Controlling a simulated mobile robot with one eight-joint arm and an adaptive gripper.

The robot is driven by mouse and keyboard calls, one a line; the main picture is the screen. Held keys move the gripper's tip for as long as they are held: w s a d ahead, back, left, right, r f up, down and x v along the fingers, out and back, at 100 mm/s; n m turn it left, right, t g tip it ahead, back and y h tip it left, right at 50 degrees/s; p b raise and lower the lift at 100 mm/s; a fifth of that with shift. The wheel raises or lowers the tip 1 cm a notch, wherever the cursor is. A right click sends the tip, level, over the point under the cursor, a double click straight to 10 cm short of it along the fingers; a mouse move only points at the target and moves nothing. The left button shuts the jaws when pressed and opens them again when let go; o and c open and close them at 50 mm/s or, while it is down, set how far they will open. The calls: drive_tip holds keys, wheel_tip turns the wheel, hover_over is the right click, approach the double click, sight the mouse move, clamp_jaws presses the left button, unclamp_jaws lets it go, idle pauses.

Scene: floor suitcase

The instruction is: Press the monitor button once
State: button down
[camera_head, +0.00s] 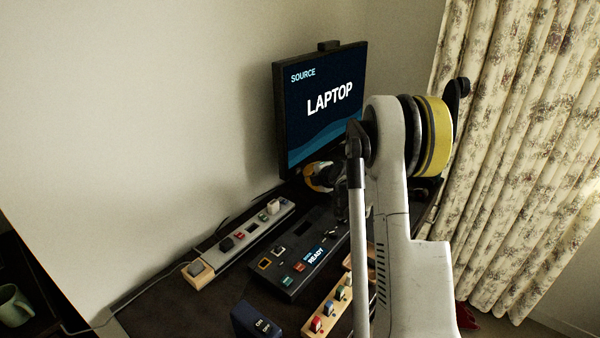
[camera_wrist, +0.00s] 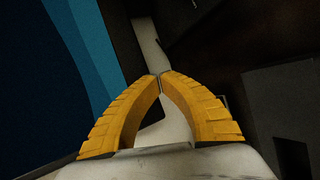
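The monitor (camera_head: 322,108) stands against the wall on the desk, and its screen reads "SOURCE LAPTOP". Its blue screen also fills the left of the wrist view (camera_wrist: 55,75). My gripper (camera_head: 318,178) is just in front of the monitor's lower edge, partly hidden by my arm. In the wrist view my yellow fingers (camera_wrist: 161,76) meet at their tips with nothing visible between them. They point beside the dark monitor frame. I cannot make out a button on the monitor. A black control box (camera_head: 305,252) with several coloured buttons and a "READY" display lies below on the desk.
A grey power strip (camera_head: 243,233) with plugs and switches runs along the wall. A dark blue "ON OFF" box (camera_head: 256,322) and a wooden strip of coloured switches (camera_head: 327,310) are at the front. A curtain (camera_head: 530,130) hangs at the right. A green mug (camera_head: 14,305) is at far left.

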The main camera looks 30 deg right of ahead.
drive_tip(key=s, duration=0.1)
drive_tip(key=s+d, duration=0.1)
drive_tip(key=s, duration=0.2)
drive_tip(key=shift+s+d+r, duration=0.15)
drive_tip(key=shift+s+d, duration=0.2)
idle(0.7)
drive_tip(key=s+a+r+m+g+y, duration=0.1)
drive_tip(key=s+a+r+m, duration=0.25)
drive_tip(key=a, duration=0.45)
drive_tip(key=s+a+r+m, duration=0.2)
drive_tip(key=s+a+r, duration=0.1)
drive_tip(key=a+r, duration=0.3)
drive_tip(key=s+a+r+m+g+y, duration=0.1)
drive_tip(key=s+a+r+m, duration=0.2)
drive_tip(key=a, duration=0.6)
drive_tip(key=s+a+m+g, duration=0.1)
drive_tip(key=s+a+m, duration=0.2)
drive_tip(key=s, duration=0.4)
drive_tip(key=s+a+f+m, duration=0.1)
drive_tip(key=s+a+m, duration=0.1)
drive_tip(key=s+a, duration=0.3)
drive_tip(key=s+a+m+g, duration=0.1)
drive_tip(key=s+a+m, duration=0.2)
drive_tip(key=s, duration=0.7)
drive_tip(key=shift+s+a+f+m+g, duration=0.15)
drive_tip(key=shift+s+a+m+g, duration=0.2)
drive_tip(key=shift+a, duration=0.2)
